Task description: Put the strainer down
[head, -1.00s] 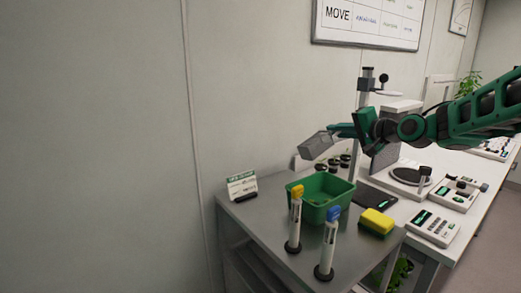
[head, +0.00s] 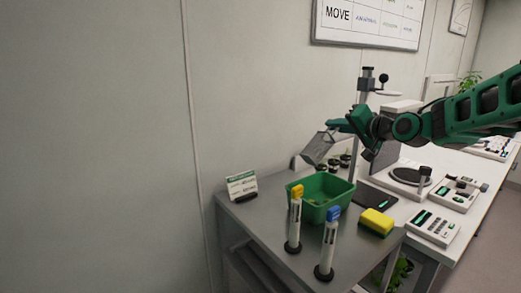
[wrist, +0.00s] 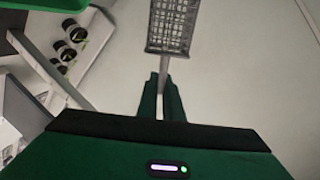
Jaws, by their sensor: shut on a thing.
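The strainer (head: 318,148) is a grey mesh basket held in the air above and behind the green bin, tilted downward. It also shows in the wrist view (wrist: 172,26), with its thin handle running down between my fingers. My gripper (head: 334,124) is shut on that handle; the fingertips also show in the wrist view (wrist: 160,84). The basket is clear of the bin and of the table.
The green bin (head: 322,211) stands on a grey metal table. In front are a yellow-topped tube (head: 294,222) and a blue-topped tube (head: 329,248) on round bases. A yellow sponge (head: 376,222) lies to the right. A small sign (head: 242,186) stands left. Several dark pots are behind the bin.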

